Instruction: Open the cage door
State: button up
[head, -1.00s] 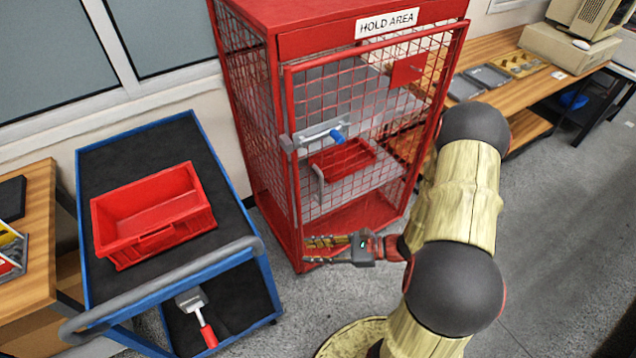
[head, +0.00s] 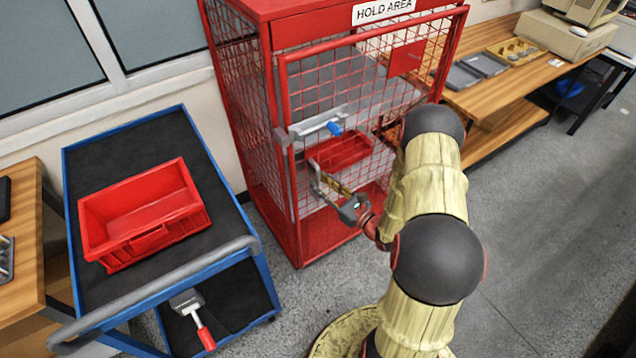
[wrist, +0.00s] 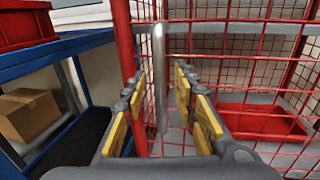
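The red mesh cage door (head: 288,95) is on the front of the red cage marked HOLD AREA. It looks shut or nearly shut; I cannot tell if there is a gap. A grey latch bar with a blue knob (head: 335,129) crosses its left edge. Below it is a grey vertical door handle (head: 315,172), which also shows in the wrist view (wrist: 159,75). My gripper (head: 327,184) is at the handle. In the wrist view my gripper (wrist: 160,88) is open, with yellow-padded fingers on either side of the handle bar and space between pads and bar.
A red bin (head: 345,150) sits on a shelf inside the cage. A blue cart (head: 75,200) with another red bin (head: 145,247) on top stands to the left. A wooden bench (head: 485,85) is at right. Floor is clear at right.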

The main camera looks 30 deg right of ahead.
jog(key=shift+x, duration=1.05)
jog(key=shift+c, duration=1.2)
grip_shut()
